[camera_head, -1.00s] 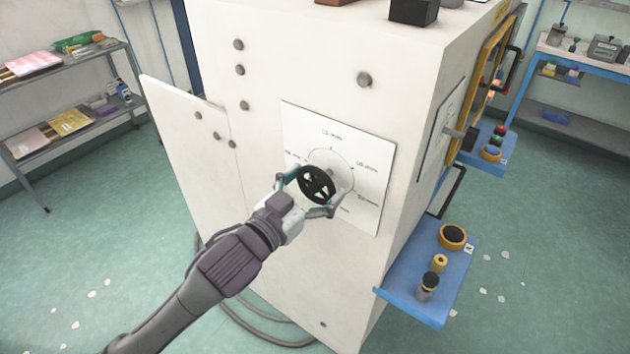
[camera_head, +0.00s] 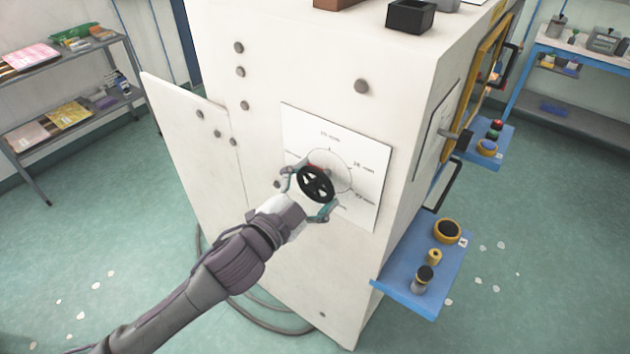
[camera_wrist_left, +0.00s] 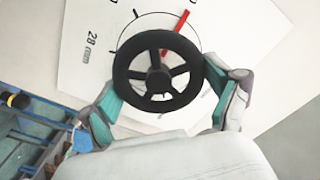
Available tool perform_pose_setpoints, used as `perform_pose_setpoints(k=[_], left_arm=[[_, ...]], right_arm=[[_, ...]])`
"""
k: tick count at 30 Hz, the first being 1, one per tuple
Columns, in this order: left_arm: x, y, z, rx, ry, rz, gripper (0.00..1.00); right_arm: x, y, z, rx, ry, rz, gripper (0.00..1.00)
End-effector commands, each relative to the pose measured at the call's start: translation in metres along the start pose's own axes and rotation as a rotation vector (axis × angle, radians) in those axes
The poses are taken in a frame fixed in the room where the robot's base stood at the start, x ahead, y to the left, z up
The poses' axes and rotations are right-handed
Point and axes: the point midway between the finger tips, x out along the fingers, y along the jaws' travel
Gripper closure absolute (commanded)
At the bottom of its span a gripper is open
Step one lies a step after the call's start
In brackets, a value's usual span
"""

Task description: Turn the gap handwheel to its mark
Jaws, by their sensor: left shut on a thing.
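The black spoked handwheel (camera_head: 315,184) stands out from a white dial plate (camera_head: 358,204) on the side of a white machine cabinet. My left gripper (camera_head: 309,194) is shut on the handwheel, one finger on each side of the rim. In the left wrist view the handwheel (camera_wrist_left: 158,70) sits between the two teal-padded fingers (camera_wrist_left: 160,95). A red pointer (camera_wrist_left: 182,22) shows past the rim there, beside a dial tick. The label "28" is readable left of it; other labels are cut off or blurred. My right gripper is not in view.
A blue side shelf (camera_head: 405,290) with a yellow-black ring and small knobs juts from the cabinet's right. An open door panel (camera_head: 185,130) stands at left. Grey shelving (camera_head: 60,90) is at far left, a blue-framed bench (camera_head: 580,55) at far right.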

Motion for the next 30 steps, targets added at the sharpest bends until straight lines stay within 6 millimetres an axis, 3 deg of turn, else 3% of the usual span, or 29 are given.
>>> perform_pose_setpoints(k=[16,17,18,30], left_arm=[[0.0000,0.0002,0.0000,0.034,0.001,0.000,0.46],[0.0000,0.0001,0.0001,0.034,0.000,0.000,0.09],[0.0000,0.0001,0.0001,0.034,0.000,0.000,0.03],[-0.0024,0.0003,0.0005,0.029,-0.001,0.000,0.00]], right_arm=[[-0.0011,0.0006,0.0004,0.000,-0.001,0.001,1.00],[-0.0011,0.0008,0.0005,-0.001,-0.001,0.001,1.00],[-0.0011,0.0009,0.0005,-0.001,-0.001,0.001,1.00],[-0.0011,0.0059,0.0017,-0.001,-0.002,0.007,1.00]])
